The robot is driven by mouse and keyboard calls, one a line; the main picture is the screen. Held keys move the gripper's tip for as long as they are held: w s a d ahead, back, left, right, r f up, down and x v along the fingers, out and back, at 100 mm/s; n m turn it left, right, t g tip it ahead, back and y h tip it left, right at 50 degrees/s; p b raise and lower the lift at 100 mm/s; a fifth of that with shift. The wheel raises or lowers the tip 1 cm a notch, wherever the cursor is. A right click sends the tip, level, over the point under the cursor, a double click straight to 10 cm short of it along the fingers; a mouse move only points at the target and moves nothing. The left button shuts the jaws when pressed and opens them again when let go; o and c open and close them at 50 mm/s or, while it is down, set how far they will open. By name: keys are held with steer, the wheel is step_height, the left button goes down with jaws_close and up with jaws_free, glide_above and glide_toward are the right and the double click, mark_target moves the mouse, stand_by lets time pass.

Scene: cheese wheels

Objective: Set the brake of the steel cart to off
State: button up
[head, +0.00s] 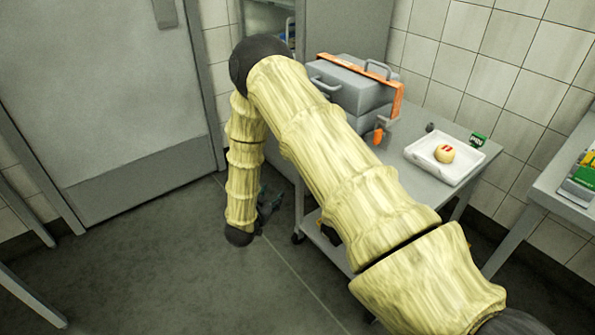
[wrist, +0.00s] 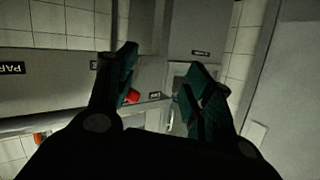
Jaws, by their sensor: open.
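The steel cart (head: 407,150) stands right of centre in the head view, partly hidden behind my arm. One caster (head: 298,237) shows at its near left foot. My gripper (head: 268,205) hangs low beside the cart's left end, just above the floor. In the wrist view my gripper (wrist: 162,65) is open, its two dark green fingers apart with nothing held. A small red part (wrist: 132,97) shows close to the left finger, near a grey edge with small labels. I cannot tell whether it is the brake or how it is set.
On the cart are a grey case with an orange strap (head: 362,78) and a white tray (head: 458,152) holding a round cheese (head: 444,153). A closed grey door (head: 110,95) is at left. Another table (head: 560,190) stands at right.

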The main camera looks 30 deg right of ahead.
steer(key=shift+w+d+r+m+g+h+b, duration=3)
steer(key=shift+m+g+b, duration=1)
steer(key=shift+m, duration=1.4)
steer(key=d, duration=0.9)
steer(key=shift+w+d+r, duration=0.2)
steer(key=shift+d+r, duration=0.1)
steer(key=shift+d, duration=0.1)
steer(key=shift+a, duration=0.1)
jaws_close()
